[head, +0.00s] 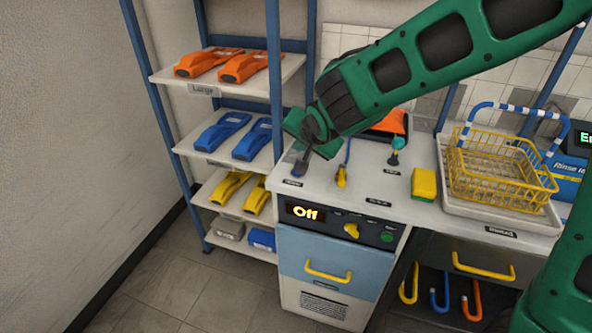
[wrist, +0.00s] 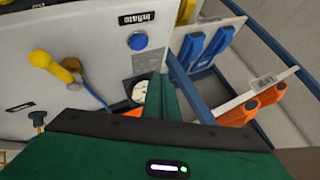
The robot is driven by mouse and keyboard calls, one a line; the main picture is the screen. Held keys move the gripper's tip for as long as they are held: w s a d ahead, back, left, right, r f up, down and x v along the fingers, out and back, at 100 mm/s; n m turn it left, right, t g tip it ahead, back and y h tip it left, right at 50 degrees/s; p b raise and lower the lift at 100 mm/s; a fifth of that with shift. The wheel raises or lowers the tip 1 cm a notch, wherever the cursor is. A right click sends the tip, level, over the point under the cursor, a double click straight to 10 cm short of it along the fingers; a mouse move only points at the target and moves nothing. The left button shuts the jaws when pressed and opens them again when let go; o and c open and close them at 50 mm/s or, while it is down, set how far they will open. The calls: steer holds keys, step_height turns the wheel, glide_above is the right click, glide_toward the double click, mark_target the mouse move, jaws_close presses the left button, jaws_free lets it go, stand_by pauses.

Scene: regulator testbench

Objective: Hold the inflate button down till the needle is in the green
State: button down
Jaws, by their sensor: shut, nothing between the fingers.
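The inflate button (wrist: 138,41) is round and blue, set in a pale worktop beside its "Inflate" label (wrist: 133,20) in the wrist view. The pressure gauge (wrist: 139,91) has a round white face in a dark housing. My fingers cover part of it, and I cannot read the needle or make out a green band. My gripper (wrist: 161,76) is shut and empty, its tips a little below and right of the button in the picture, apart from it. In the head view my gripper (head: 300,171) points down over the worktop's left end; I cannot make out the button there.
A yellow lever (wrist: 52,66) stands left of the button in the wrist view. In the head view a yellow sponge (head: 424,184) and a yellow wire basket (head: 500,175) are to the right. A blue-framed shelf (head: 160,78) with several orange, blue and yellow items borders the left.

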steer(key=shift+f, duration=2.4)
steer(key=shift+f, duration=0.1)
steer(key=shift+s+f, duration=0.15)
steer(key=shift+f, duration=0.05)
steer(key=shift+f, duration=0.55)
stand_by(1.0)
steer(key=shift+r, duration=0.15)
stand_by(2.1)
steer(key=shift+r, duration=0.8)
steer(key=shift+r, duration=2.5)
